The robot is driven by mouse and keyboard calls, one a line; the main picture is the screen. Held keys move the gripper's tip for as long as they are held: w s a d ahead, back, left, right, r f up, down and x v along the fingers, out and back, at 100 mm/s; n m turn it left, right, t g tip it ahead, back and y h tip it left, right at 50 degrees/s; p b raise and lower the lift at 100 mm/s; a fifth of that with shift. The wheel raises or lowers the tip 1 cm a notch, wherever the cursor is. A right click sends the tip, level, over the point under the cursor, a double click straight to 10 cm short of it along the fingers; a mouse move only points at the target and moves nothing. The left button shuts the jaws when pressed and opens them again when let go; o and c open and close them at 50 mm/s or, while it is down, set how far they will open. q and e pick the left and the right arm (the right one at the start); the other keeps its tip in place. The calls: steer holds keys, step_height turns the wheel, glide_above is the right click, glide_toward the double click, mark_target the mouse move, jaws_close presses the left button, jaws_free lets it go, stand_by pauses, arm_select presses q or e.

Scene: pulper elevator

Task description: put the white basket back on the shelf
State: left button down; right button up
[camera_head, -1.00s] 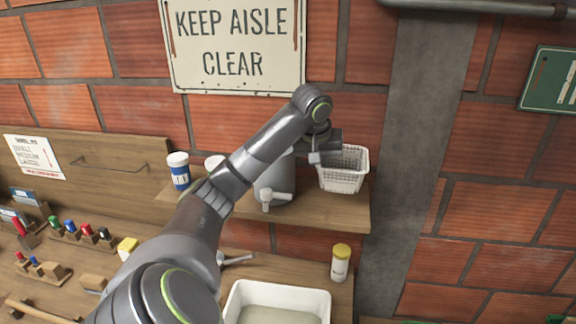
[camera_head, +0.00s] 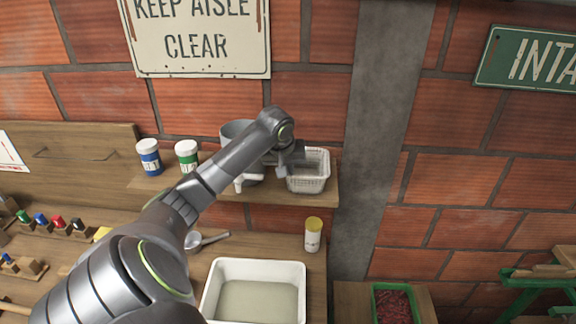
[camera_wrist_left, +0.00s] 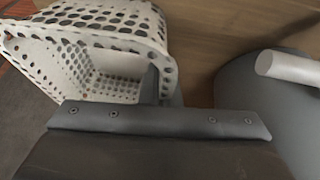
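The white basket (camera_head: 308,172), with perforated walls, is at the right end of the wooden shelf (camera_head: 225,194), upright and roughly level. Its base looks on or very close to the board; I cannot tell if it touches. My left gripper (camera_head: 287,165) reaches it from the left. In the left wrist view, the basket (camera_wrist_left: 100,45) fills the upper left, and the fingers of my left gripper (camera_wrist_left: 162,88) sit either side of its rim, closed on the wall. My right gripper is not in view.
A grey jug (camera_head: 236,130) stands close left of the basket, partly behind my arm. Blue (camera_head: 149,158) and green (camera_head: 187,157) labelled jars stand farther left. Below are a yellow-capped bottle (camera_head: 313,236) and a white tub (camera_head: 212,290). A grey pillar (camera_head: 378,130) is to the right.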

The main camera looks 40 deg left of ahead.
arm_select(q)
steer(key=c, duration=2.1)
jaws_free()
steer(key=shift+f, duration=0.1)
steer(key=o, duration=0.4)
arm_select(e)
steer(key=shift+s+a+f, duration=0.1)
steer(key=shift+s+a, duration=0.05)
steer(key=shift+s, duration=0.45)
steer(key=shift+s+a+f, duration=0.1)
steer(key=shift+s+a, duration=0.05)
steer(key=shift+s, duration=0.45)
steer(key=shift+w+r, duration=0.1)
